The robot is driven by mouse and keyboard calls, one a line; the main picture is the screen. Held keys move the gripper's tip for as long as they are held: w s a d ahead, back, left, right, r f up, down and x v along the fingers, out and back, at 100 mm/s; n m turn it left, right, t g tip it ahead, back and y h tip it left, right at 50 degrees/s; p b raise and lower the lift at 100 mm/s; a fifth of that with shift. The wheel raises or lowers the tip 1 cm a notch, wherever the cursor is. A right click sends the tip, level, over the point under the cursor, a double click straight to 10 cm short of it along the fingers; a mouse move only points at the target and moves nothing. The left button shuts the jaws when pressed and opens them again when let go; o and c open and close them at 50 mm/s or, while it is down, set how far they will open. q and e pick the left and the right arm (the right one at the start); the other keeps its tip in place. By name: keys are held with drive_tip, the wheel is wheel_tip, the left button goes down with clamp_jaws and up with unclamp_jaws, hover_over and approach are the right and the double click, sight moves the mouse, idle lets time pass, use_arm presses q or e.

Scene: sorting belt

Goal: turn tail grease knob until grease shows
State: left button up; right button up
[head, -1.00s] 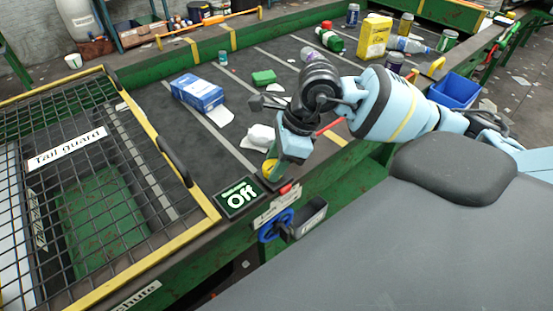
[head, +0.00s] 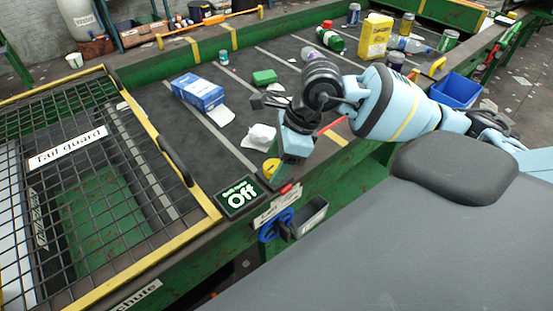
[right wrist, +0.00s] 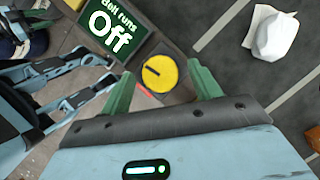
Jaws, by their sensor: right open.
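The yellow round knob (head: 271,168) sits on the near edge of the belt frame, just right of the lit "Belt runs Off" sign (head: 240,197). In the right wrist view the knob (right wrist: 160,73) shows a dark slot across its face. My right gripper (right wrist: 160,67) is open, its two green fingers one on each side of the knob in that view. I see a gap on both sides; I cannot tell how far down the fingers reach. In the head view my right gripper (head: 284,172) is beside the knob, partly hiding it. No grease shows. My left gripper is not in view.
The mesh tail guard (head: 68,147) with its yellow frame lies left. A crumpled white item (head: 260,136) and a blue box (head: 198,92) lie on the belt. A blue ring-shaped part (head: 275,226) and a grey holder (head: 311,217) are on the front side.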

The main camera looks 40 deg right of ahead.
sight(290, 173)
drive_tip(key=v, duration=0.7)
drive_tip(key=shift+r, duration=0.25)
drive_tip(key=shift+s+d, duration=0.1)
